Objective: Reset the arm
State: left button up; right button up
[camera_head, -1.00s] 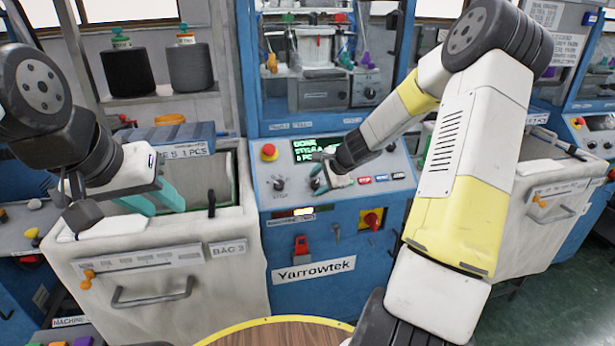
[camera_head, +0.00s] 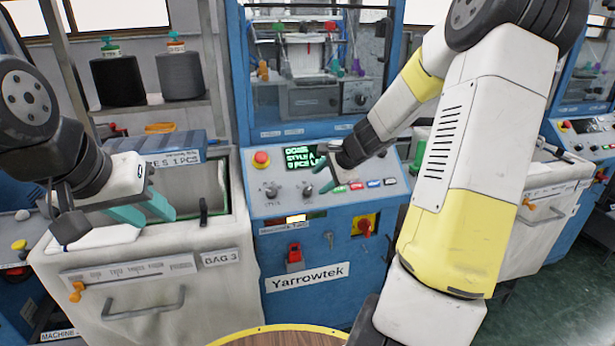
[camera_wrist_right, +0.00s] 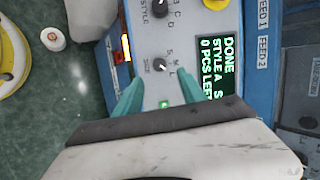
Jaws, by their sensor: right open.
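The screen there reads DONE, STYLE A, 0 PCS LEFT. My left gripper (camera_head: 145,211) is over the grey bin (camera_head: 150,290) marked BAG 3, its two teal fingers apart and nothing seen between them.
A red emergency button (camera_head: 261,159) is at the panel's upper left. A red switch (camera_head: 364,229) and a red handle (camera_head: 294,254) are on the blue front. Black yarn cones (camera_head: 118,81) stand on the shelf behind. A round wooden top (camera_head: 285,341) is at the bottom edge.

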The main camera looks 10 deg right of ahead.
jog(key=s+a+r+n+g, duration=0.1)
jog(key=s+a+r+n, duration=0.5)
jog(key=s, duration=0.4)
jog(key=s+a+r+n, duration=0.4)
jog(key=s+r+n, duration=0.35)
jog(key=s, duration=0.25)
jog(key=s+d+r+n+h, duration=0.1)
jog(key=s+d+n, duration=0.1)
jog(key=s, duration=0.6)
jog(key=shift+s+d, duration=0.25)
jog(key=shift+d+r+n, duration=0.1)
jog(key=shift+n, duration=0.15)
